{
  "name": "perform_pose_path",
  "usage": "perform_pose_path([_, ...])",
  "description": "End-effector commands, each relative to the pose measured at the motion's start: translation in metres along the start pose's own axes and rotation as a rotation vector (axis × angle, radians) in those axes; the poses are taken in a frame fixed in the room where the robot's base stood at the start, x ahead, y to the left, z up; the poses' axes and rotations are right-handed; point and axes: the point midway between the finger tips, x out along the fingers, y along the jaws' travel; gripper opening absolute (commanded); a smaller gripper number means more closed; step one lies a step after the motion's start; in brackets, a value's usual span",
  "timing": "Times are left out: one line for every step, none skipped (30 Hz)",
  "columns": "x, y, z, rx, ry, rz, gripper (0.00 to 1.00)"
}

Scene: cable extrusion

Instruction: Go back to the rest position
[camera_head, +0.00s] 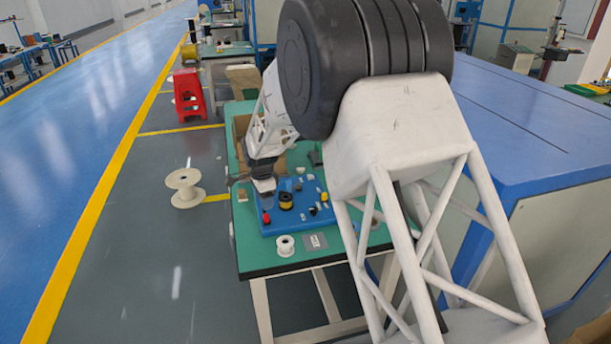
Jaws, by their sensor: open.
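My gripper (264,185) is small in the head view, above the left part of a blue tray (282,226) on a green-topped table (262,262). Its jaws are open, and I see nothing held between them. My white arm reaches down to it, and its large dark joint and lattice link cover much of the middle and right of the view. The gripper's far side and the exact gap to the tray are hard to tell.
Small parts and a dark spool with a yellow band (286,201) lie on the tray. A white spool (285,246) and a grey plate (315,241) are at the table's front. A blue-topped cabinet (540,130) is at right.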

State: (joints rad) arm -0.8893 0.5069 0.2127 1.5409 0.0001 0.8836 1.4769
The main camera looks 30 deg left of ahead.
Motion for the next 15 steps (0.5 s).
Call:
perform_pose_path([0.0, 0.0, 0.0, 0.0, 0.0, 0.0, 0.5])
perform_pose_path([0.0, 0.0, 0.0, 0.0, 0.0, 0.0, 0.5])
perform_pose_path([0.0, 0.0, 0.0, 0.0, 0.0, 0.0, 0.5])
perform_pose_path([0.0, 0.0, 0.0, 0.0, 0.0, 0.0, 0.5])
perform_pose_path([0.0, 0.0, 0.0, 0.0, 0.0, 0.0, 0.5])
perform_pose_path([-0.001, 0.0, -0.001, 0.0, 0.0, 0.0, 0.5])
perform_pose_path([-0.001, 0.001, -0.002, -0.001, 0.0, -0.001, 0.5])
perform_pose_path([-0.002, 0.002, -0.003, -0.001, 0.0, -0.001, 0.5])
perform_pose_path([-0.004, 0.003, -0.005, -0.002, 0.0, -0.002, 0.5])
perform_pose_path([-0.006, 0.005, -0.007, -0.004, 0.0, -0.003, 0.5])
perform_pose_path([-0.008, 0.006, -0.01, -0.005, 0.0, -0.004, 0.5])
perform_pose_path([-0.012, 0.01, -0.014, -0.007, 0.001, -0.005, 0.5])
perform_pose_path([-0.016, 0.013, -0.018, -0.009, 0.001, -0.006, 0.5])
perform_pose_path([-0.019, 0.016, -0.022, -0.012, 0.001, -0.008, 0.5])
perform_pose_path([-0.025, 0.021, -0.029, -0.017, 0.002, -0.01, 0.5])
